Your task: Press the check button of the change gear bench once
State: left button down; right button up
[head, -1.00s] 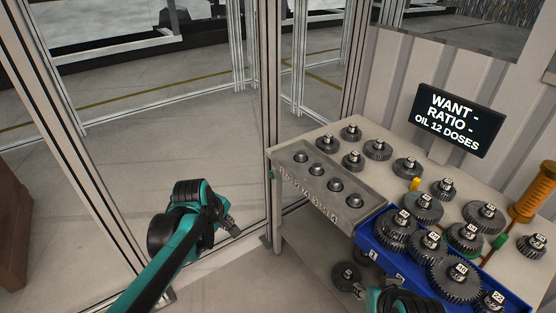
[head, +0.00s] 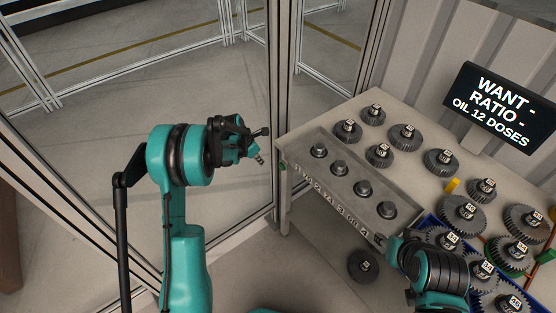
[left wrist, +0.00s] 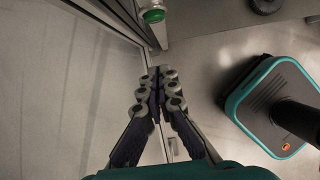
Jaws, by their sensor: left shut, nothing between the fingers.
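The change gear bench (head: 330,131) stands at the right in the head view. A small green button (head: 284,166) is on its left end, low beside the post row. In the left wrist view a green button (left wrist: 153,15) in a pale housing shows at the top, beyond the fingertips. My left gripper (head: 259,157) is shut and empty, just left of the bench end. In the left wrist view its fingertips (left wrist: 160,72) are together, apart from the button. My right arm (head: 438,277) is over the bench's front right; its fingers cannot be made out clearly.
Several dark gears (head: 408,137) stand on the bench, and more are in a blue tray (head: 428,220). A screen (head: 497,105) reads "WANT - RATIO - OIL 12 DOSES". A gear (head: 363,265) lies on the lower shelf. A glass-panelled frame (head: 284,90) rises behind my left gripper.

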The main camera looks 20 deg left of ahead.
aim_at(281, 167)
pick_arm(q)
jog(key=shift+s+d+r, duration=0.1)
jog(key=shift+s, duration=0.05)
jog(key=w+d+f+b, duration=0.4)
jog(key=w+f+b, duration=0.1)
jog(key=f, duration=0.4)
jog(key=shift+w+d+f, duration=0.15)
jog(key=shift+w+d, duration=0.15)
jog(key=shift+w, duration=0.25)
